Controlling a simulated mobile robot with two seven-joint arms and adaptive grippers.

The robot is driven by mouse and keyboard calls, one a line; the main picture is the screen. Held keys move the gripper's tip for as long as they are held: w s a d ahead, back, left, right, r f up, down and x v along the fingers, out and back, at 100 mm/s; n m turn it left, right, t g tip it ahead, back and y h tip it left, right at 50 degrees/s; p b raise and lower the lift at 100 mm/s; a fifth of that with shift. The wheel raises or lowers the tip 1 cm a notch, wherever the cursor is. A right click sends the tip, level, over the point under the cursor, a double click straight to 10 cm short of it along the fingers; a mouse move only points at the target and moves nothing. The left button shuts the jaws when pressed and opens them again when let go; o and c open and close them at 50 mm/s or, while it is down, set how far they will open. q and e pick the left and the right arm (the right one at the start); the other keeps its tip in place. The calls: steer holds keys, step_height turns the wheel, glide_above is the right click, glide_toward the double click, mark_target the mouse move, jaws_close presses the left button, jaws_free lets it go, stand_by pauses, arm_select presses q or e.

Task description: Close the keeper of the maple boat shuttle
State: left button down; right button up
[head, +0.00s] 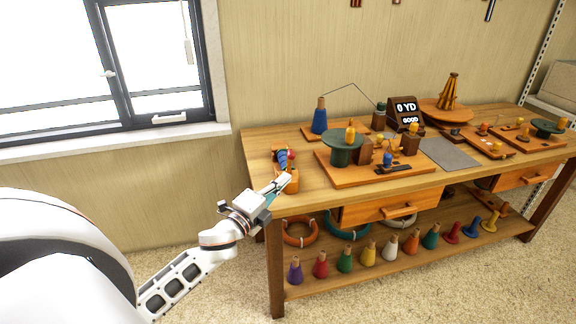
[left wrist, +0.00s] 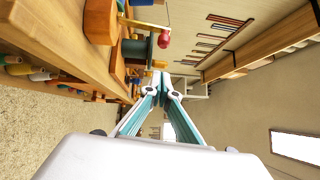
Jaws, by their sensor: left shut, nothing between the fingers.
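At the left end of the bench, a small wooden piece (head: 277,148) that looks like the boat shuttle holds a blue-purple wound bobbin (head: 283,160). A red knob (head: 291,154) stands beside the bobbin. It also shows in the left wrist view as a red ball (left wrist: 164,38) near a thin brass-coloured bar (left wrist: 142,23). Whether the keeper is open or shut I cannot tell. My left gripper (head: 284,183) is at the bench's front left corner, just in front of the shuttle. Its teal fingers (left wrist: 160,80) are together and empty, apart from the knob. My right gripper is not in view.
The wooden bench (head: 310,198) carries a board with a green spool (head: 343,148), a blue cone (head: 319,116) and a counter reading 0 YD (head: 404,110). A drawer (head: 390,207) is under the top. Several coloured cones stand on the lower shelf. A window is at left.

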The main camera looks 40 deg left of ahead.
arm_select(q)
steer(key=w+a, duration=0.2)
steer(key=w, duration=0.4)
steer(key=shift+w+a+r, duration=0.35)
steer(key=shift+a, duration=0.05)
